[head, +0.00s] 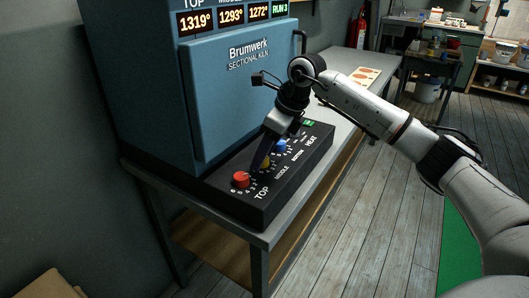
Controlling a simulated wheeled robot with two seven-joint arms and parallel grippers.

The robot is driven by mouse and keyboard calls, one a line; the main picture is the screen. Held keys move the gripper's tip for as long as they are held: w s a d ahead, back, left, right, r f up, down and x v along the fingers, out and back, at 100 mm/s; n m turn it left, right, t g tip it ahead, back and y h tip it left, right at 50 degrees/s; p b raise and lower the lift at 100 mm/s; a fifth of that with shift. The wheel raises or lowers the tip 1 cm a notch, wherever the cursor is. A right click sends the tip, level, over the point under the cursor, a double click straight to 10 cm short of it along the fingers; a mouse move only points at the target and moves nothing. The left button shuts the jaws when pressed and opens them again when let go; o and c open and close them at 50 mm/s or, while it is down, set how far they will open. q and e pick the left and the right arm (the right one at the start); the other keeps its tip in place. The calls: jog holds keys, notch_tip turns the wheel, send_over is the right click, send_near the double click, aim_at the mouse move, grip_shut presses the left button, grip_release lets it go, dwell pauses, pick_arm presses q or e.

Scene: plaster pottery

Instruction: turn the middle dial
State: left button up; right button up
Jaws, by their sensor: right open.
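The black control panel (293,186) sits on the bench in front of the blue kiln. Its yellow middle dial (265,163) lies between the red top dial (241,180) and the blue bottom dial (281,146). My right gripper (261,158) reaches down from above, with its dark fingers at the yellow dial and covering much of it. It is open; whether the fingers touch the dial cannot be told. My left gripper is out of view.
The blue kiln (225,105) stands just behind the panel, its display lit with temperatures. A green button (309,122) is at the panel's far end. The grey bench (335,119) carries a board of round samples (355,79) farther back. Open wooden floor lies to the right.

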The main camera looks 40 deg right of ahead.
jog(key=shift+c, duration=0.2)
jog(key=c, duration=1)
jog(key=shift+m, duration=0.3)
jog(key=shift+m+h, duration=0.3)
jog(key=shift+m, duration=0.3)
jog(key=m+h, duration=0.1)
jog(key=m, duration=0.2)
jog(key=shift+a+t+p, duration=0.2)
jog(key=shift+t+p, duration=0.2)
jog(key=m+h, duration=0.1)
jog(key=m, duration=0.3)
jog(key=shift+a+m+h, duration=0.15)
jog(key=shift+m+h, duration=0.15)
jog(key=shift+h, duration=0.1)
jog(key=shift+m+g+h, duration=0.3)
jog(key=shift+m+h, duration=0.2)
jog(key=shift+m, duration=0.8)
